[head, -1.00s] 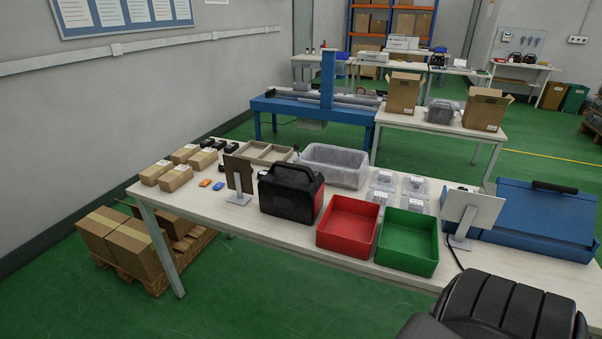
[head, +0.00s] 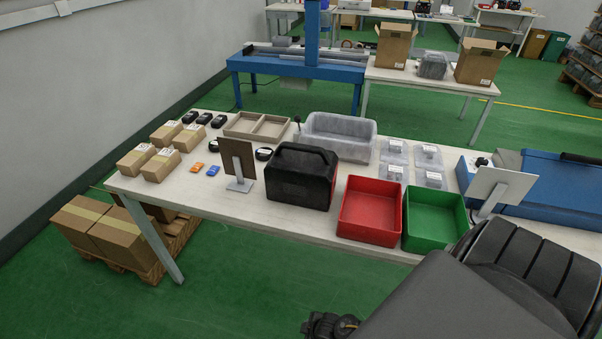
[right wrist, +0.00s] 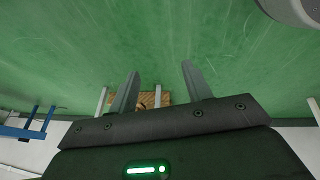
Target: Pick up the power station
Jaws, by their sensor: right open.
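The power station (head: 301,178) is a black box with a carry handle on top. It stands upright on the white table in the head view, between a small brown panel on a stand and the red bin. My right arm comes in from the lower right, in front of the table and apart from the power station. In the right wrist view my right gripper (right wrist: 160,82) is open, its two grey fingers apart with nothing between them. The power station cannot be made out there. My left gripper is not in view.
On the table (head: 221,204), the red bin (head: 368,235) and green bin (head: 432,241) stand right of the power station. A grey tub (head: 338,148) is behind it. Cartons (head: 160,164) are at left. A panel on a stand (head: 500,186) is at right. Green floor lies in front.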

